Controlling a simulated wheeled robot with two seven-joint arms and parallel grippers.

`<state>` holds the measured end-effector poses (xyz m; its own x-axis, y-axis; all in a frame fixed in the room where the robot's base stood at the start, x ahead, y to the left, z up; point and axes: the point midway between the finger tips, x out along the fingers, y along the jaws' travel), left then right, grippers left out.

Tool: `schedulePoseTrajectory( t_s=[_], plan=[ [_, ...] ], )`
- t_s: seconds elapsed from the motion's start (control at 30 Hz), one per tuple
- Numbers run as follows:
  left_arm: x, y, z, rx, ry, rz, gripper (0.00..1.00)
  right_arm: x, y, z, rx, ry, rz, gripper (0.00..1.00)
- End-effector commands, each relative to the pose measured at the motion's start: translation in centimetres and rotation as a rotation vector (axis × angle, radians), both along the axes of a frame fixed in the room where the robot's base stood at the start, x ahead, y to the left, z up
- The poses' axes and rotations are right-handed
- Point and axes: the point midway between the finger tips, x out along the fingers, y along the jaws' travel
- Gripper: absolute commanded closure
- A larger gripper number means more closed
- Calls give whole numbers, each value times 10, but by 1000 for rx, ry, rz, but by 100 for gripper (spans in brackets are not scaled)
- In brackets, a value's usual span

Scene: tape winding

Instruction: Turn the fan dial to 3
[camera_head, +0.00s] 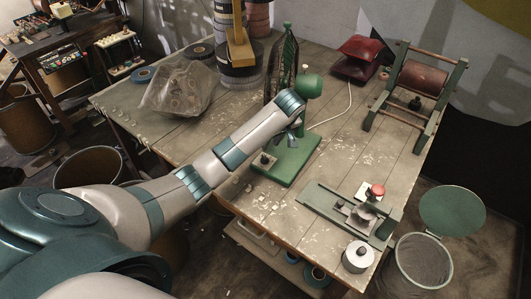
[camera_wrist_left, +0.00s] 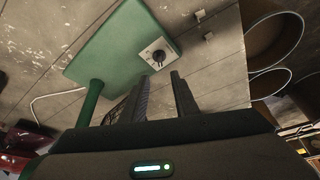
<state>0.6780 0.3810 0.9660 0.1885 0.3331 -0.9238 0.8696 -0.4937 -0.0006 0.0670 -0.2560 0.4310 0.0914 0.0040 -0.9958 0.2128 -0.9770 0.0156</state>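The green fan stands on the workbench, with its cage (camera_head: 281,66) and motor housing (camera_head: 308,86) above a flat green base (camera_head: 292,163). The fan dial (camera_head: 264,160) is a dark knob on a pale plate at the base's front left corner. In the left wrist view the dial (camera_wrist_left: 158,56) lies just beyond the fingertips; its markings are too small to read. My left gripper (camera_head: 296,135) hangs over the base, to the right of the dial. In the left wrist view its fingers (camera_wrist_left: 160,77) are apart with nothing between them. My right gripper is not in view.
A green clamp-like fixture with a red knob (camera_head: 377,190) sits at the bench's front right, near a white roll (camera_head: 356,257). A bagged bundle (camera_head: 180,88) is at left. A roller frame (camera_head: 420,80) and dark red object (camera_head: 358,58) stand behind. Bins stand beside the bench.

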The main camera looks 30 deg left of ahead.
Motion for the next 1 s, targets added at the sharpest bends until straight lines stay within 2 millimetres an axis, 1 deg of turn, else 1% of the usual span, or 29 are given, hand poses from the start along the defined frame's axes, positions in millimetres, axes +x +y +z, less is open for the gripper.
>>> schedulePoseTrajectory(
  t_s=[0.03,0.13,0.3,0.5,0.73,1.0],
  plan=[
    [1,4,-7,1,5,2,73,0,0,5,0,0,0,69],
    [4,10,-24,1,4,3,73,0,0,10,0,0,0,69],
    [9,20,-50,1,3,2,73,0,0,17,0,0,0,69],
    [15,29,-77,0,3,2,73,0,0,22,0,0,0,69],
    [20,34,-97,-1,0,0,73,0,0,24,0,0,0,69],
    [21,37,-104,0,-1,0,73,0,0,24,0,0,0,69]
  ],
)
